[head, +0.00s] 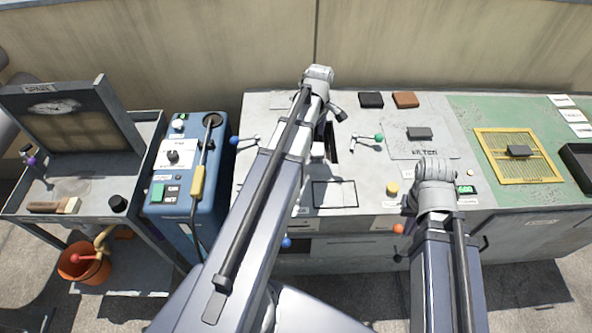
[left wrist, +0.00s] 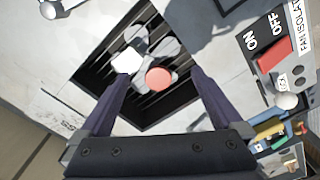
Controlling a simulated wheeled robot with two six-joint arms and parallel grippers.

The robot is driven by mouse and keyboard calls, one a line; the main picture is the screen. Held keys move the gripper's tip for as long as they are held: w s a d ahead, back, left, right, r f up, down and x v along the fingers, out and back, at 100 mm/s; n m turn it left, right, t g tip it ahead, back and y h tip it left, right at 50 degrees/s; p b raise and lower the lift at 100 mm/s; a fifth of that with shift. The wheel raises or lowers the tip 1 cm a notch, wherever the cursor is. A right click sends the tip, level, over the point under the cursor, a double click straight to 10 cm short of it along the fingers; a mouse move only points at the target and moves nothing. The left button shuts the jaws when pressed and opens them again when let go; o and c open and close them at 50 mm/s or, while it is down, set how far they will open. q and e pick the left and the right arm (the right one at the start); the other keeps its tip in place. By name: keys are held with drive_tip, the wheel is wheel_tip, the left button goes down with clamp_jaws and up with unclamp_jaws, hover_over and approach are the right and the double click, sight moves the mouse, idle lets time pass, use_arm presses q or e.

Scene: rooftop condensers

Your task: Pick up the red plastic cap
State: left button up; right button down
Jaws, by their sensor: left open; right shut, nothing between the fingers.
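The red plastic cap (left wrist: 160,78) is a small round disc in the left wrist view. It lies over a dark slotted opening (left wrist: 95,75) in a light grey panel. My left gripper (left wrist: 162,76) is open, with its two purple-grey fingers on either side of the cap in the picture. I cannot tell how far above it they are, and contact is not visible. In the head view my left gripper (head: 327,125) is over the bench opening, mostly behind my arm, and the cap is hidden. My right gripper (head: 409,205) shows only partly beside its wrist, shut and empty.
A pale block (left wrist: 127,62) sits close beside the cap. An ON/OFF isolator with a red switch (left wrist: 274,56) is to the right. In the head view, the bench carries valve handles (head: 366,140), dark and brown blocks (head: 405,99) and a yellow grille (head: 490,170). A blue machine (head: 215,150) stands left.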

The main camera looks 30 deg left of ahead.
use_arm(q)
drive_tip(key=a+f+n+b, duration=0.1)
drive_tip(key=a, duration=0.1)
drive_tip(key=w+a+f+n+b, duration=0.1)
drive_tip(key=a+f, duration=0.1)
drive_tip(key=a+f+n, duration=0.1)
drive_tip(key=a+n, duration=0.1)
drive_tip(key=shift+w+a+f+b, duration=0.15)
drive_tip(key=shift+f+b, duration=0.15)
drive_tip(key=shift+b, duration=0.1)
drive_tip(key=shift+a+f+n, duration=0.1)
drive_tip(key=shift+a+n, duration=0.2)
drive_tip(key=shift+a, duration=0.05)
wheel_tip(320, 180, down, 8)
drive_tip(key=b, duration=0.8)
drive_tip(key=shift+d, duration=0.15)
use_arm(e)
wheel_tip(320, 180, down, 12)
drive_tip(key=shift+f, duration=0.25)
use_arm(q)
drive_tip(key=c, duration=1.2)
drive_tip(key=shift+r, duration=0.25)
drive_tip(key=shift+c, duration=0.2)
use_arm(e)
drive_tip(key=shift+r, duration=0.1)
